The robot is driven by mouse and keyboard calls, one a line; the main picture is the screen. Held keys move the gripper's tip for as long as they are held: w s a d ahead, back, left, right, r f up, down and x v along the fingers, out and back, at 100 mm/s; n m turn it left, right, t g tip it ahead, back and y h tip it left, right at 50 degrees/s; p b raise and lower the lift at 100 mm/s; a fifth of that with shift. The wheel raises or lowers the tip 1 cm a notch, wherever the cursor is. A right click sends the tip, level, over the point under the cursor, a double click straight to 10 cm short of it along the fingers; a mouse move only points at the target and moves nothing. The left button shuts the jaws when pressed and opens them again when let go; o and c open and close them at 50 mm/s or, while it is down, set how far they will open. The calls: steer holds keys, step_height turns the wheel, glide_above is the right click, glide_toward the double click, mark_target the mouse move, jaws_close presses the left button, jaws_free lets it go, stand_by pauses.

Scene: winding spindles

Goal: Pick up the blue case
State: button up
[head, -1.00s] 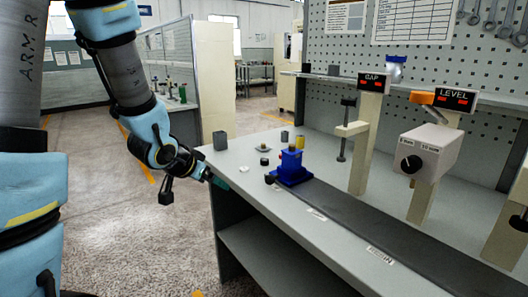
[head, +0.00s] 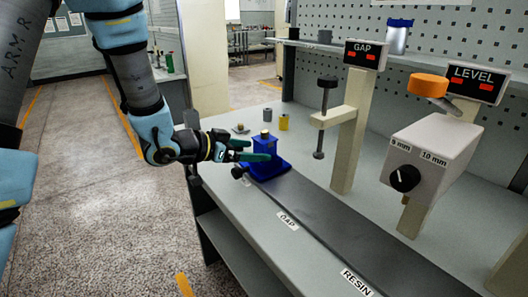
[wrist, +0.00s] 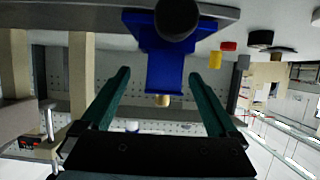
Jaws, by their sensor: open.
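The blue case (head: 267,158) stands upright on the dark strip at the far left end of the bench, with a brass-coloured knob on top and a black knob at its side. In the wrist view the blue case (wrist: 165,65) lies between the two green fingers, with a gap on each side. My gripper (head: 252,150) is open at the case, its fingers reaching level around the upper part; it also shows in the wrist view (wrist: 158,85). Part of the case is hidden behind a finger.
Yellow (head: 284,122) and grey (head: 267,115) cylinders stand behind the case. The GAP post (head: 348,140) and the LEVEL box (head: 430,155) with its black dial stand to the right. The dark strip (head: 320,225) runs toward the front, past GAP and RESIN labels.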

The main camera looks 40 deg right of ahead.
mark_target(257, 148)
steer(key=x, duration=0.1)
steer(key=p+x, duration=0.1)
steer(key=x, duration=0.2)
steer(key=shift+w+d+r+p, duration=0.15)
steer(key=shift+w+r+p, duration=0.05)
steer(key=shift+w+p, duration=0.15)
steer(key=shift+d+f, duration=0.3)
steer(key=shift+d, duration=0.2)
steer(key=shift+c, duration=0.3)
jaws_close()
